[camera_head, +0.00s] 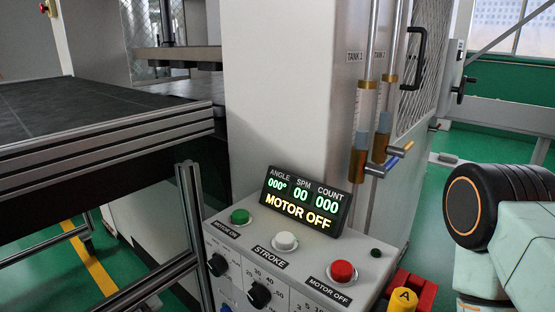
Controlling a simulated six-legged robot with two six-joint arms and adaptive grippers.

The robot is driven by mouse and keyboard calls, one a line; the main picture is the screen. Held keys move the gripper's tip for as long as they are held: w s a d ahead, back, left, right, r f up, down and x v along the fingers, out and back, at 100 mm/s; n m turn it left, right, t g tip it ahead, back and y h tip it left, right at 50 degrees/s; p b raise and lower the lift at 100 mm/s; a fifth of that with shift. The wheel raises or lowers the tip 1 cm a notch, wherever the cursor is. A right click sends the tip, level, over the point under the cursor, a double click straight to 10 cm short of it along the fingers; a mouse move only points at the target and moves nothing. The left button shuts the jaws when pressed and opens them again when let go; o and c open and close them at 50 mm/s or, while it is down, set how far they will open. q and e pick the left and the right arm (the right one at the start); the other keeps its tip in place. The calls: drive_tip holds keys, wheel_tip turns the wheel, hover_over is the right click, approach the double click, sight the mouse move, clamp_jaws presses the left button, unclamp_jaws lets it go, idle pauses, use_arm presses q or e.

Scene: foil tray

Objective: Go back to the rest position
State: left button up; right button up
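Neither of my grippers shows in the head view. Links of what looks like my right arm enter at the right edge, pale green with a thick black joint ringed in orange. The hand at its end is out of frame, so I cannot see whether it is open, shut or holding anything. Nothing of my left arm shows.
A control box (302,261) with green (240,216), white (285,241) and red (342,272) buttons stands ahead; its display (305,203) reads MOTOR OFF. A dark-topped table (110,152) is at left. A yellow cylinder marked A (403,299) is at lower right.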

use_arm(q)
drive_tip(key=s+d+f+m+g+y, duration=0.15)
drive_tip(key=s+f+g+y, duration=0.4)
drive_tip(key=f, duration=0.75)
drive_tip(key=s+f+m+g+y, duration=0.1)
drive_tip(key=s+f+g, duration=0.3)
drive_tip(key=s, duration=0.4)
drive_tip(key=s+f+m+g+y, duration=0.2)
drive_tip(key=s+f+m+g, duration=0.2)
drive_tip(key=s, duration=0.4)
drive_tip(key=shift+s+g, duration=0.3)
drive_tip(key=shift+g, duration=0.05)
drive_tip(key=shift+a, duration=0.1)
